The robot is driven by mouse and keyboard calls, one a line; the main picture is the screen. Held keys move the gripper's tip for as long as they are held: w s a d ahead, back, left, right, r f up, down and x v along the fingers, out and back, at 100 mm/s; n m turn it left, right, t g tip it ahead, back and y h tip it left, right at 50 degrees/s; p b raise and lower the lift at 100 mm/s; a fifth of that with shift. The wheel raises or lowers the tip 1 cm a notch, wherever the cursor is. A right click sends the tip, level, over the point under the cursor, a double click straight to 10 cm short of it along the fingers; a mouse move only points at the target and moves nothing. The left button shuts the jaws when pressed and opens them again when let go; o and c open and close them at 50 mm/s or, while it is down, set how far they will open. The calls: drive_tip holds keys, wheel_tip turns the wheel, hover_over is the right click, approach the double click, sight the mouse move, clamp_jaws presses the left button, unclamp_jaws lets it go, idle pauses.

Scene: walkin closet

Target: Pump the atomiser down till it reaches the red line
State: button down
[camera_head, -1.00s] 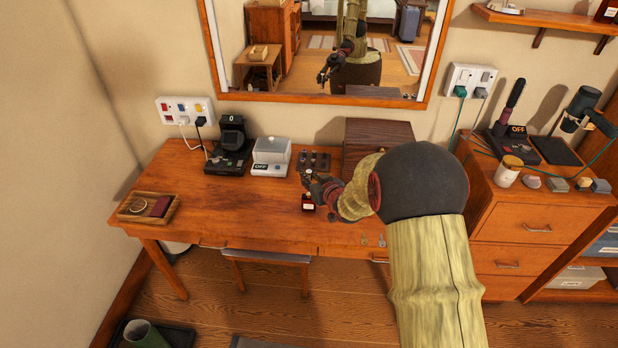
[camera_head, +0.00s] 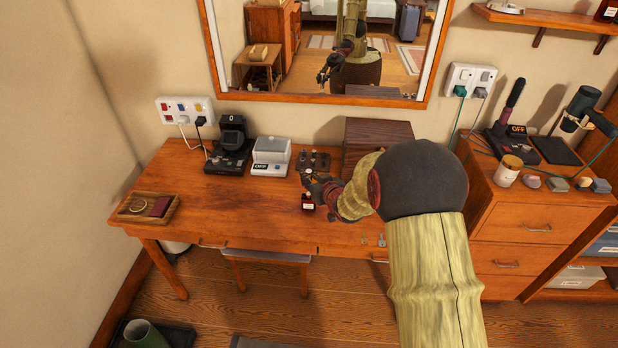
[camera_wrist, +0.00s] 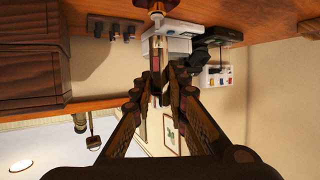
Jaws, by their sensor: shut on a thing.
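My gripper (camera_head: 306,180) reaches in from the right and is at the top of the bottle. The fingers look close together and shut on the atomiser's upper part. In the wrist view, where the desk appears at the top, my gripper (camera_wrist: 160,88) is in the middle with its fingers nearly together. The fingers hide much of what they hold. The red line and the liquid level are too small to tell.
The desk (camera_head: 240,215) has free room left of the bottle. Behind are a scale (camera_head: 271,158), a dark device (camera_head: 231,140), a small dark rack (camera_head: 314,161) and a wooden box (camera_head: 375,143). A tray (camera_head: 150,207) lies at the left end.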

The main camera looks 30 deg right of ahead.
drive_tip(key=shift+f+b, duration=1)
drive_tip(key=shift+f, duration=0.3)
idle(1.9)
drive_tip(key=shift+s+f, duration=0.15)
drive_tip(key=shift+f, duration=0.2)
drive_tip(key=shift+r, duration=0.55)
idle(0.8)
drive_tip(key=shift+f, duration=0.55)
idle(2.5)
